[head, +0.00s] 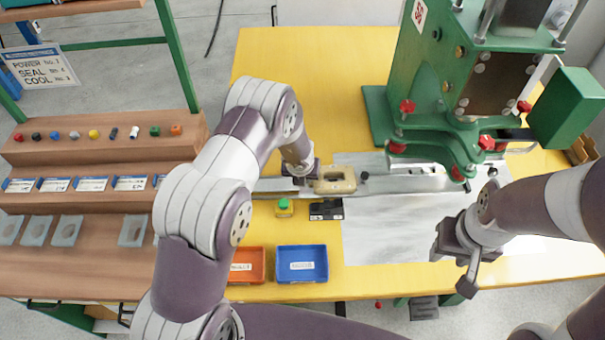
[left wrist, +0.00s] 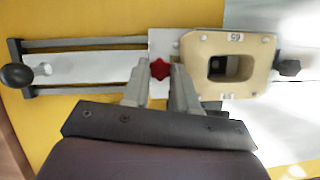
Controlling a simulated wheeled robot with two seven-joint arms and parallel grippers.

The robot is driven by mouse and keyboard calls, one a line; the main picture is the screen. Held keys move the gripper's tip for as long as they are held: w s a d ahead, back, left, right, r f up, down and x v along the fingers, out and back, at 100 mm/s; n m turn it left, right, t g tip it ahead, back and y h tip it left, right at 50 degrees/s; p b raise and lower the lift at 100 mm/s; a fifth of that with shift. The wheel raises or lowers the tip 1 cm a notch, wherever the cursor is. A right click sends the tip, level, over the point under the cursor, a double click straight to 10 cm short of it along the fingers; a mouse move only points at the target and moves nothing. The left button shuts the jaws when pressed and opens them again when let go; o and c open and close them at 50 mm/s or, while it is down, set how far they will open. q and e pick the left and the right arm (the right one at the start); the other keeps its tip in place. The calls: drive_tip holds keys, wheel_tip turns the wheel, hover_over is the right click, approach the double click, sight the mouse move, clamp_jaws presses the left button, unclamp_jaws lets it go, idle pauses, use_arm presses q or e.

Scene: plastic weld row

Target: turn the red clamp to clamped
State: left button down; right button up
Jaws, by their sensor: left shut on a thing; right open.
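The red clamp (left wrist: 159,69) is a small red star-shaped knob on a pale plate, seen in the left wrist view just left of a cream block (left wrist: 210,41) with a rounded opening. The fingers of my left gripper (left wrist: 159,82) stand on either side of the red clamp and are shut on it. In the head view my left gripper (head: 301,178) is at the left end of the cream block (head: 335,180), and its wrist hides the clamp. My right gripper (head: 462,266) is open and empty over the table's right front part.
A green press (head: 425,75) with several red knobs stands at the back right. Orange (head: 247,266) and blue (head: 302,264) trays lie at the yellow table's (head: 290,60) front edge. A green button (head: 284,205) sits near the block. A wooden stepped rack (head: 100,150) is at the left.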

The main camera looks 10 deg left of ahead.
use_arm(q)
drive_tip(key=c, duration=0.9)
unclamp_jaws()
